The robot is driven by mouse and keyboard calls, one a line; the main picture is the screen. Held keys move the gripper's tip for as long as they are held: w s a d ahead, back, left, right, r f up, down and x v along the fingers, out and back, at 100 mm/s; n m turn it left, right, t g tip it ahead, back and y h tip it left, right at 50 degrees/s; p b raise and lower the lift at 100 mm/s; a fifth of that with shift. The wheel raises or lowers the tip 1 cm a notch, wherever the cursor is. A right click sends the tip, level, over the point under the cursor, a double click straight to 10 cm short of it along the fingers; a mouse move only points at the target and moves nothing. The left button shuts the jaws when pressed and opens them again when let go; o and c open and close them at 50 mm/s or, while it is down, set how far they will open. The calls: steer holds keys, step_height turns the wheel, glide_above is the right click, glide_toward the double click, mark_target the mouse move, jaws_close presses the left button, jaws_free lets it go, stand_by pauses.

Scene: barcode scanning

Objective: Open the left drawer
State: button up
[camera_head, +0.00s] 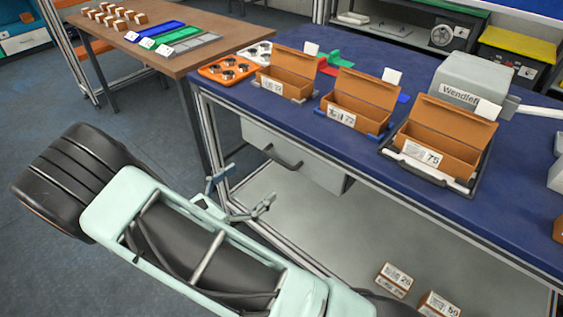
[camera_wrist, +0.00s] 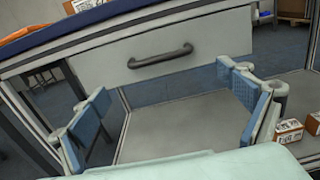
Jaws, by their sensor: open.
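The drawer (camera_head: 313,168) is a pale grey box under the blue table's left end, and its front looks flush with the table edge. Its dark bar handle (camera_head: 282,157) also shows in the wrist view (camera_wrist: 160,57), nearly level on the drawer front (camera_wrist: 215,38). My gripper (camera_head: 247,186) is open and empty, in front of and a little below the handle in the head view. In the wrist view its two blue-grey fingers stand wide apart, one to each side below the handle. They appear apart from the handle.
The blue tabletop (camera_head: 300,113) carries several open brown boxes and an orange tray (camera_head: 215,70). Small labelled boxes (camera_head: 394,280) lie on the grey lower shelf (camera_head: 345,230). A metal table frame (camera_head: 212,135) stands close to my gripper. A brown table (camera_head: 180,62) is at back left.

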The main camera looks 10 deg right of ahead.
mark_target(277, 161)
steer(key=b+x, duration=0.1)
steer(key=x, duration=0.9)
steer(key=shift+w+d, duration=0.2)
steer(key=shift+d, duration=0.05)
steer(key=shift+c, duration=0.4)
steer(key=shift+s, duration=0.1)
steer(key=c, duration=1.3)
